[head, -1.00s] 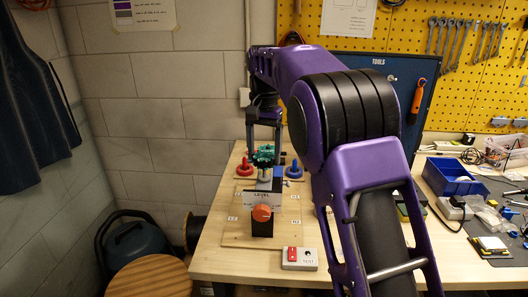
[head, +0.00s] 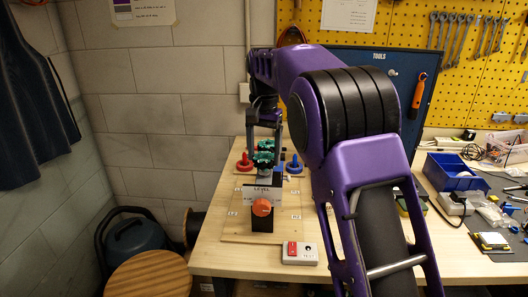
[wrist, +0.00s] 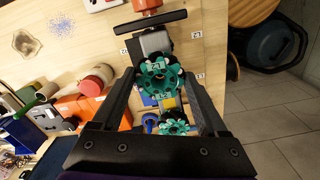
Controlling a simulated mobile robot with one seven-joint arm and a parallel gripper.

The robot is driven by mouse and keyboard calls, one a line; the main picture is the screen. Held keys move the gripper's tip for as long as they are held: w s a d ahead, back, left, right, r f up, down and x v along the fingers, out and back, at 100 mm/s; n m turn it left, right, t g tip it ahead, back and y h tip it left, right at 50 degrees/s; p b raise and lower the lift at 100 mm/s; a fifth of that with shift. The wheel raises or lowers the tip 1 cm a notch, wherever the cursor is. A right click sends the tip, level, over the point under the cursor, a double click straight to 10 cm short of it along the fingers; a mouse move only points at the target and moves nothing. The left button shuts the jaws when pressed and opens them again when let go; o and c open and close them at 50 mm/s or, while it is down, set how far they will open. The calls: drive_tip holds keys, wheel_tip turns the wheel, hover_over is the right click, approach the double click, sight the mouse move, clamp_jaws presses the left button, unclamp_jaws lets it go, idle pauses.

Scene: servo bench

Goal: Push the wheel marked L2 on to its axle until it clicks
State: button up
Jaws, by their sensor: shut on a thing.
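My gripper (wrist: 160,82) is shut on a teal toothed wheel (wrist: 160,72); I cannot read its marking for certain. In the head view this wheel (head: 263,161) appears low over a grey block (head: 264,180), which also shows in the wrist view (wrist: 154,42). The axle is hidden beneath the wheel, so I cannot tell whether the wheel is seated on it. A second teal wheel (wrist: 173,126) lies farther off between my fingers and is partly covered by my gripper; it shows behind in the head view (head: 266,145).
A red wheel (head: 244,163) and a blue wheel (head: 293,166) stand either side. An orange knob (head: 262,208) on a dark post and a level sign (head: 261,190) stand in front. A switch box (head: 300,253) sits at the bench's front edge.

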idle(0.4)
drive_tip(key=shift+f, duration=0.8)
drive_tip(key=shift+f+b, duration=0.4)
idle(0.5)
drive_tip(key=o, duration=1.5)
drive_tip(key=shift+c, duration=0.2)
drive_tip(key=shift+r, duration=0.1)
